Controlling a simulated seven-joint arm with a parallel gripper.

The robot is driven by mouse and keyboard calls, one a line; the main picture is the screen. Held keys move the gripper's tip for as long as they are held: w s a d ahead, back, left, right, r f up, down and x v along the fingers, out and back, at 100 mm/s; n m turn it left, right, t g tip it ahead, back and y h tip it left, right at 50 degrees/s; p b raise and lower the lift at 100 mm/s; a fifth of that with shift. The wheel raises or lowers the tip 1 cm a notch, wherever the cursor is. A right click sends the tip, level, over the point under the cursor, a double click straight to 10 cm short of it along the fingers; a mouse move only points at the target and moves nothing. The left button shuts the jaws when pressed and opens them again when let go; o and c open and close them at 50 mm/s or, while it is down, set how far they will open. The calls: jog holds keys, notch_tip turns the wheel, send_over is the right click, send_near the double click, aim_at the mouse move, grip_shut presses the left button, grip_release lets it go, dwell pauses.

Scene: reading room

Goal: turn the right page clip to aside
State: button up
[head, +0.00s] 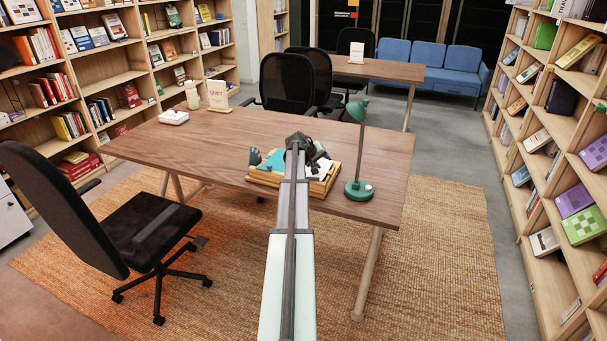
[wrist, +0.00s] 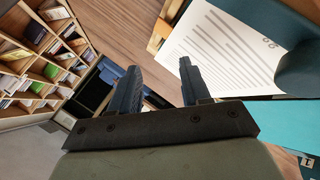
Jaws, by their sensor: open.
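A wooden stand (head: 322,188) on the desk holds a teal surface (head: 272,161) and white pages; my arm hides its middle. A small dark green piece (head: 255,156) stands at its left end. My gripper (wrist: 158,84) is open, with nothing between its fingers. In the wrist view a printed white page (wrist: 215,50) lies beyond and right of the fingers. A dark teal piece (wrist: 301,72) overlaps the page's right side; it may be a page clip, but I cannot tell. In the head view my arm hides the right clip.
A green lamp (head: 359,189) stands close to the stand's right side. The desk (head: 190,145) is bare left of the stand, apart from a tissue box (head: 174,117) and a sign (head: 218,95) at its far left. An office chair (head: 140,235) stands at the left.

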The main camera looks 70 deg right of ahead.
jog(key=shift+s+a+f+m+t+h, duration=0.1)
jog(key=shift+s+a+m+t+h, duration=0.1)
jog(key=shift+s+h, duration=0.35)
jog(key=shift+s+a+f+m+t+h, duration=0.1)
jog(key=shift+s+a+t+h, duration=0.15)
jog(key=shift+h, duration=0.4)
jog(key=s+a+t+h, duration=0.1)
jog(key=a+t+h, duration=0.1)
jog(key=shift+s+a+t+h, duration=0.1)
jog(key=shift+s+t+h, duration=0.15)
jog(key=shift+h, duration=0.15)
jog(key=a+t+h, duration=0.1)
jog(key=a+t, duration=0.2)
jog(key=a, duration=0.1)
jog(key=shift+w+r, duration=0.1)
jog(key=a+f+t, duration=0.2)
jog(key=a+t, duration=0.5)
jog(key=a, duration=0.6)
jog(key=shift+t+y, duration=0.3)
jog(key=x, duration=1.3)
jog(key=shift+s+d+r, duration=0.2)
jog(key=shift+d, duration=0.3)
jog(key=shift+c, duration=0.5)
grip_shut()
